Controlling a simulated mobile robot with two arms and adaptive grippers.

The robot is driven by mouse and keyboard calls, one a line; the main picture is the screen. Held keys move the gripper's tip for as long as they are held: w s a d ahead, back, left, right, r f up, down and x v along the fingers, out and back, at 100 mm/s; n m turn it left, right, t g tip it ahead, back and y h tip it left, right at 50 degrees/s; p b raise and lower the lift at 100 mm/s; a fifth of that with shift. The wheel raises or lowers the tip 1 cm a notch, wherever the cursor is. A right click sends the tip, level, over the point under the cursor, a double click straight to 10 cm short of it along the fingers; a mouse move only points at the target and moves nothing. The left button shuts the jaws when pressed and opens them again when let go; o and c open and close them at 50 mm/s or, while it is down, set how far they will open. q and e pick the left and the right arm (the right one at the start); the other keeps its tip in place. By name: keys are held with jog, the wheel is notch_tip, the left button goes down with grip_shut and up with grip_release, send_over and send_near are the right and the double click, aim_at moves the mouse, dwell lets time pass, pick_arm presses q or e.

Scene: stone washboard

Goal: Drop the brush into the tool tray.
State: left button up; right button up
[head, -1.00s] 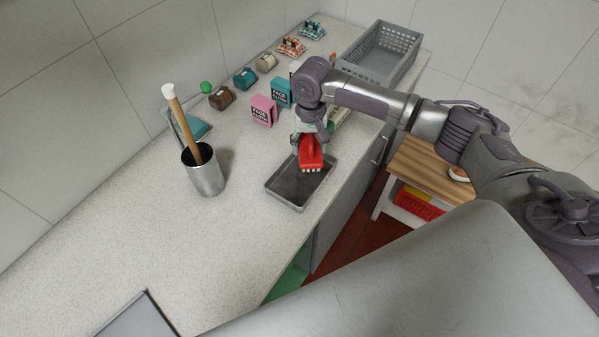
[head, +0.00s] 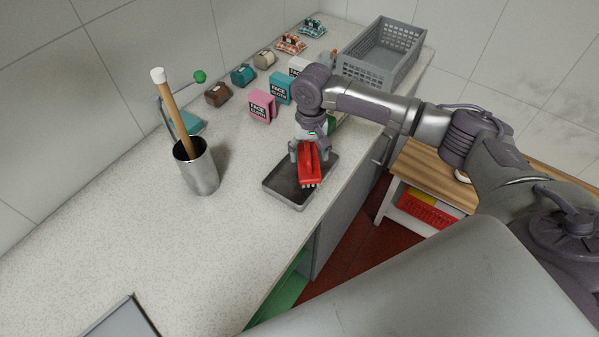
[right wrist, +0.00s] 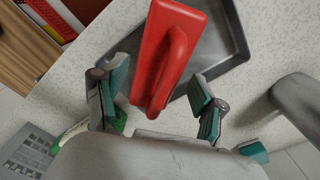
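The red brush (head: 309,166), with a loop handle and pale bristles, is at the grey tool tray (head: 283,185), over its right part. It looks tilted, and I cannot tell how fully it rests on the tray floor. My right gripper (head: 310,148) is just above the brush with its fingers spread to either side. In the right wrist view, the brush handle (right wrist: 170,65) lies between the open teal-padded fingers (right wrist: 160,78), with a gap on each side. The tray (right wrist: 228,60) shows behind the brush there. My left gripper is not in view.
A metal cup (head: 199,172) holding a wooden-handled tool stands left of the tray. Pink (head: 262,106) and teal (head: 282,88) face cloth boxes stand behind it. A grey basket (head: 382,55) is at the far end. The front left counter is mostly clear.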

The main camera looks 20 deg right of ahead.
jog(key=shift+o, duration=0.8)
jog(key=shift+r, duration=0.1)
notch_tip(320, 180, up, 12)
